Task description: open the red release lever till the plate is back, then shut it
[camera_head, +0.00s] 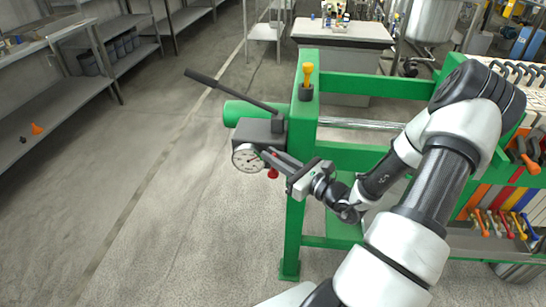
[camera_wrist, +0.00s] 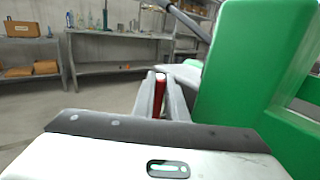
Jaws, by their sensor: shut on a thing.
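The red release lever (camera_wrist: 160,82) shows between my gripper's two fingers in the wrist view. In the head view a small red knob, the lever's end (camera_head: 272,173), shows just below the fingers, under the grey pump block (camera_head: 258,133). My gripper (camera_head: 268,156) is shut on the lever, beside the round dial gauge (camera_head: 247,158). The fingers hide most of the lever, so I cannot tell its angle. The green press frame (camera_head: 296,215) stands right beside the gripper. The plate is not clearly visible from here.
A long black pump handle (camera_head: 225,89) sticks out to the upper left of the block. A yellow-topped knob (camera_head: 306,76) stands on the frame post. Hand tools hang at the right. The floor to the left is clear, up to grey shelves (camera_head: 50,105).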

